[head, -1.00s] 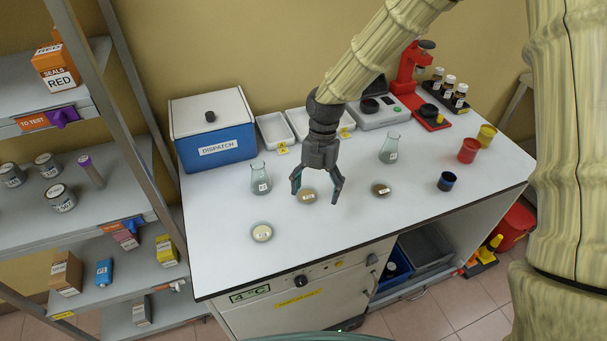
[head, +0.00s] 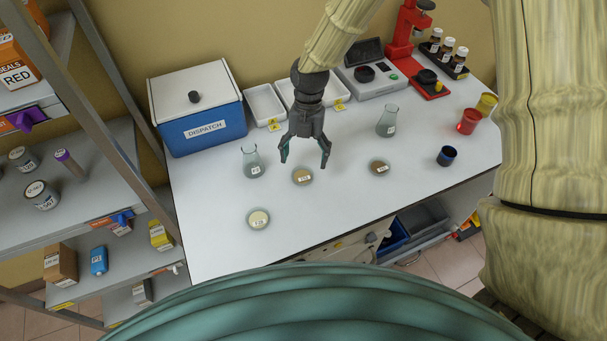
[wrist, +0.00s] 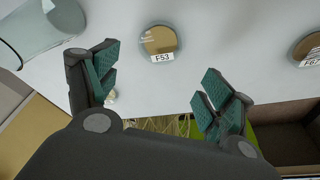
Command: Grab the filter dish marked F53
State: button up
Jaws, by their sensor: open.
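The filter dish marked F53 (wrist: 158,40) is a round shallow dish with a brown disc and a white label. It lies on the white bench and appears in the head view (head: 302,177) as the middle dish. My gripper (head: 304,161) is open and empty, pointing down, its fingertips just behind the dish in the head picture. In the wrist view my gripper (wrist: 158,75) has its fingers spread, with the dish visible above the gap between them. Its exact height over the bench is unclear.
A similar dish (head: 380,167) lies to the right and a paler dish (head: 258,218) at front left. Another flask (head: 387,121), a dark blue cup (head: 447,156) and the blue DISPATCH box (head: 204,130) stand around.

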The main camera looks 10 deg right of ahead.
aim_at(303, 173)
jog(key=w+f, duration=0.1)
jog(key=w+f+p, duration=0.1)
jog(key=f, duration=0.1)
jog(key=shift+a+f+p, duration=0.1)
jog(key=shift+f+p, duration=0.15)
jog(key=shift+p, duration=0.05)
jog(key=shift+s+a+f+p, duration=0.1)
jog(key=shift+s+f+p, duration=0.45)
jog(key=shift+s+f, duration=0.5)
jog(key=shift+s, duration=0.05)
jog(key=shift+w+f, duration=0.4)
jog(key=shift+f, duration=0.1)
jog(key=shift+s+r, duration=0.1)
jog(key=shift+s, duration=0.05)
jog(key=shift+s+r, duration=0.1)
jog(key=c, duration=1)
